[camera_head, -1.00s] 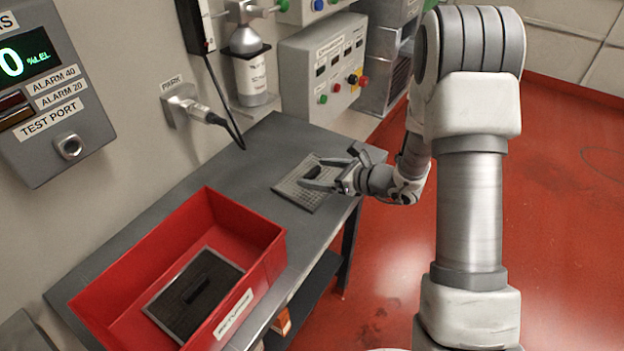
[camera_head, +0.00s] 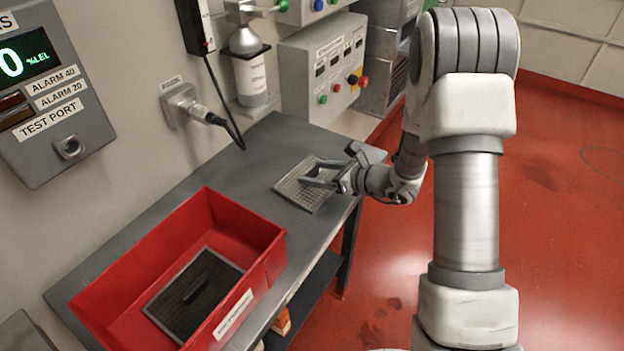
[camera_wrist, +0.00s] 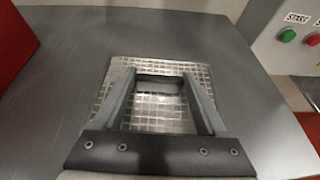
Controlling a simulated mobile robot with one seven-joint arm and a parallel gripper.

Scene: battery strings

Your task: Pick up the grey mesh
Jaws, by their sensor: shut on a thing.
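The grey mesh (camera_head: 298,193) is a flat, light grey square grid on the far part of the grey bench. It also shows in the wrist view (camera_wrist: 158,124), with a dark raised handle (camera_wrist: 159,84) at its middle. My gripper (camera_head: 318,173) is over the mesh, coming from the right. In the wrist view my gripper (camera_wrist: 160,77) has one finger at each end of the handle and is shut on it. The mesh looks flat on the bench; I see no clear gap under it. The fingers hide part of it.
A red bin (camera_head: 262,270) stands on the near part of the bench (camera_head: 185,192), with a darker framed mesh panel (camera_head: 172,312) inside. A control box (camera_head: 318,105) and a bottle (camera_head: 250,80) are on the wall behind. Bare bench lies between bin and grey mesh.

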